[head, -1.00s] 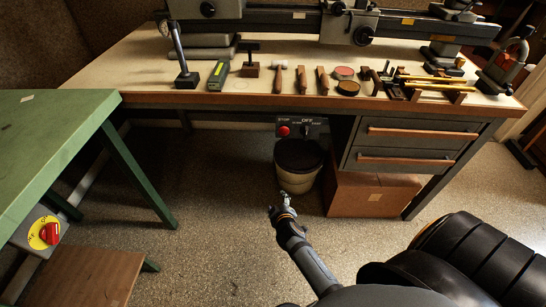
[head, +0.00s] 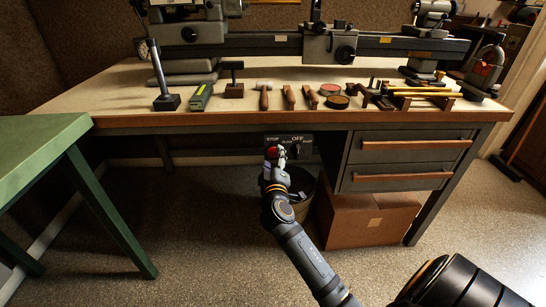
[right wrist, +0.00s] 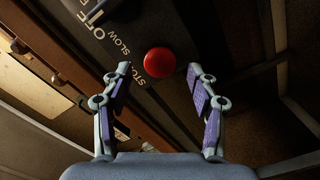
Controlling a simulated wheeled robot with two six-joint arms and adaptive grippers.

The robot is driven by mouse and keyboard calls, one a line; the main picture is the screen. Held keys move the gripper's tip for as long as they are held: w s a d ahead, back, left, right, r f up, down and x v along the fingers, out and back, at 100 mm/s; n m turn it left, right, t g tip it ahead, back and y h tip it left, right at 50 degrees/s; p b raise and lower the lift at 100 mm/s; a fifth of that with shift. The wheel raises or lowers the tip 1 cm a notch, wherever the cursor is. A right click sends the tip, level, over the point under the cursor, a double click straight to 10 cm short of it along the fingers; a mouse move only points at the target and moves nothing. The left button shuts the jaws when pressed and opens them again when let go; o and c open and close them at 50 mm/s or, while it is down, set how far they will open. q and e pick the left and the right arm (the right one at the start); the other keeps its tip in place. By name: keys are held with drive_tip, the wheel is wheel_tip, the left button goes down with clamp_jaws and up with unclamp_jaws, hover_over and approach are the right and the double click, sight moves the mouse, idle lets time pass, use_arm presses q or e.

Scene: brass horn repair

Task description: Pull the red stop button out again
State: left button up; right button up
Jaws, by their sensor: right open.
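The red stop button (right wrist: 159,62) sits on a dark control panel (right wrist: 112,18) marked STOP, SLOW and OFF. In the head view the panel (head: 305,146) hangs under the workbench's front edge, and the red button (head: 271,152) shows partly behind my gripper. My right gripper (head: 279,158) is in front of the panel. In the right wrist view its two fingers (right wrist: 156,90) are spread wide and empty, with the button between and just beyond the fingertips. I see no contact. My left gripper is in neither view.
The workbench (head: 120,120) carries a lathe, hammers and small tools above the panel. Drawers (head: 405,150) stand right of it, with a cardboard box (head: 365,220) below. A bin (head: 300,190) stands under the panel, partly behind my arm. A green table (head: 40,145) is at left.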

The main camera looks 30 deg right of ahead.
sight(273, 152)
drive_tip(key=shift+x, duration=1.25)
drive_tip(key=shift+c, duration=0.5)
clamp_jaws()
